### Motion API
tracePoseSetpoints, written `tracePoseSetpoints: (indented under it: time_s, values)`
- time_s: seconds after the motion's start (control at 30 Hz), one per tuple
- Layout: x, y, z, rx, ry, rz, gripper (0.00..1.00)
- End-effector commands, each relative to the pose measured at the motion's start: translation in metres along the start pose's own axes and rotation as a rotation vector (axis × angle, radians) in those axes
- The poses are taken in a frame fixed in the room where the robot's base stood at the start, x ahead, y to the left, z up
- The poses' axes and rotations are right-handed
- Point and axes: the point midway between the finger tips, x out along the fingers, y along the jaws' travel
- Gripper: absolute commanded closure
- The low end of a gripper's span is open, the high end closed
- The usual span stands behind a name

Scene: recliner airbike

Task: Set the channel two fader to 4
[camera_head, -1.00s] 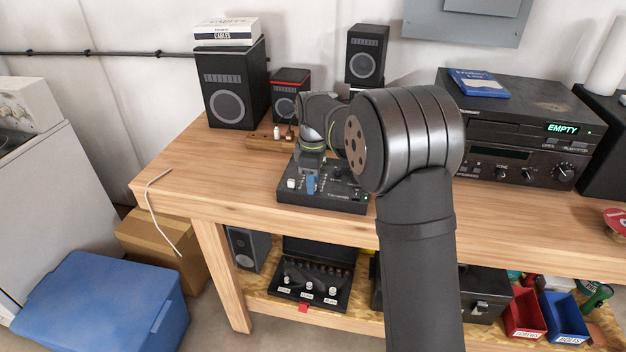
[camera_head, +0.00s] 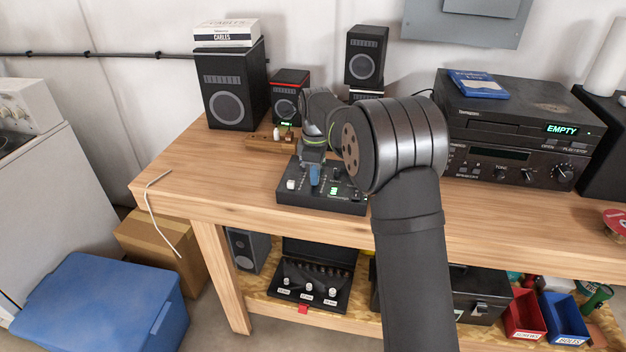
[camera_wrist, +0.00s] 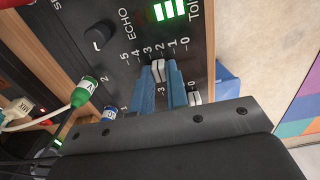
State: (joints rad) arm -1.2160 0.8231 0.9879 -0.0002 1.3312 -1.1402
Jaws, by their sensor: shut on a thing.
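The black mixer (camera_head: 345,205) lies on the wooden bench. In the wrist view its panel (camera_wrist: 205,15) shows a scale from 5 to 0 beside the channel two fader. My gripper (camera_wrist: 161,88) has its blue fingers around the light grey cap of the channel two fader (camera_wrist: 158,70), which stands at about 2 on the scale. Another fader cap (camera_wrist: 195,97) is at the 0 end of the neighbouring slot. In the head view my gripper (camera_head: 315,175) is over the mixer, and the gripped cap is hidden there.
A black knob (camera_wrist: 98,36) marked ECHO and a lit green level display (camera_wrist: 166,11) are near the fingers. A green plug (camera_wrist: 86,91) and cables sit at the mixer's edge. A white fader cap or knob (camera_head: 291,184) is left of the gripper. Speakers (camera_head: 232,90) stand behind.

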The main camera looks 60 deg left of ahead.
Motion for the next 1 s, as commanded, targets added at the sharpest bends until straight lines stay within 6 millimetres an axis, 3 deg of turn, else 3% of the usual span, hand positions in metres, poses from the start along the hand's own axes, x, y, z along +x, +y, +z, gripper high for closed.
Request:
tracePoseSetpoints:
  time_s: [0.2,0.53,0.57,0.67,1.0]
  values:
    - [-0.001,0.021,0.000,0.000,0.001,0.002,1.00]
    - [-0.001,0.022,0.000,0.000,0.001,0.002,1.00]
    - [-0.001,0.022,0.000,0.000,0.001,0.002,0.82]
    - [-0.001,0.022,0.000,0.000,0.001,0.002,0.64]
    - [-0.004,0.022,0.000,0.000,0.001,0.002,0.64]
